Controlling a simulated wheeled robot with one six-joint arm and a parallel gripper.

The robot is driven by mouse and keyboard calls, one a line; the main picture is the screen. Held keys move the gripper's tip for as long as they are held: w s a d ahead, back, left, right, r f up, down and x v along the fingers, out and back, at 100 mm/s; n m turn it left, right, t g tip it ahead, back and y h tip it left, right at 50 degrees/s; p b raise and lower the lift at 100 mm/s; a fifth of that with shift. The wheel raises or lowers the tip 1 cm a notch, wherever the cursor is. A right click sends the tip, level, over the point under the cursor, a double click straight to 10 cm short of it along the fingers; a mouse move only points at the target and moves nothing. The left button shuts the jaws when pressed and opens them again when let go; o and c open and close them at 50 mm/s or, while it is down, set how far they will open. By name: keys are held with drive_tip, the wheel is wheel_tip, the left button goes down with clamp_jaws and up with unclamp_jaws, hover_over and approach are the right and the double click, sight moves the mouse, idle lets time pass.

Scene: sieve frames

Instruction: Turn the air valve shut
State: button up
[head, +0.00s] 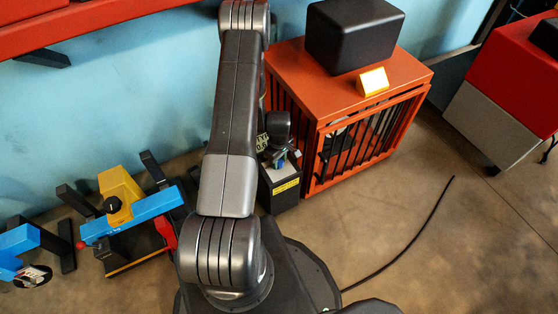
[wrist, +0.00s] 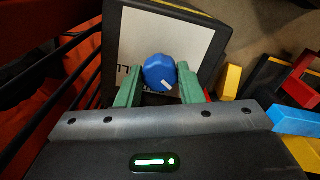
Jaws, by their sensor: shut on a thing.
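The air valve is a blue knob (wrist: 158,73) in the wrist view, set on the pale top panel (wrist: 195,42) of a dark box. A white mark on the knob points to the lower right. My gripper (wrist: 158,70) has its two green fingers on either side of the knob, shut on it. In the head view, the dark box (head: 284,201) with a yellow label stands just right of my arm.
An orange barred cage (head: 318,135) stands right beside the box, with a black case (head: 352,35) and a yellow block (head: 372,81) on top. Blue and yellow equipment (head: 130,215) is at the left. A black cable (head: 420,235) lies on the otherwise open floor at right.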

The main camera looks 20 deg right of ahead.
sight(279, 161)
drive_tip(key=m+b, duration=0.3)
drive_tip(key=m, duration=0.2)
drive_tip(key=shift+f, duration=0.1)
drive_tip(key=m+b, duration=0.2)
drive_tip(key=m, duration=0.4)
idle(0.5)
drive_tip(key=o, duration=1)
drive_tip(key=shift+c, duration=0.2)
wheel_tip(279, 161, up, 14)
drive_tip(key=p, duration=0.3)
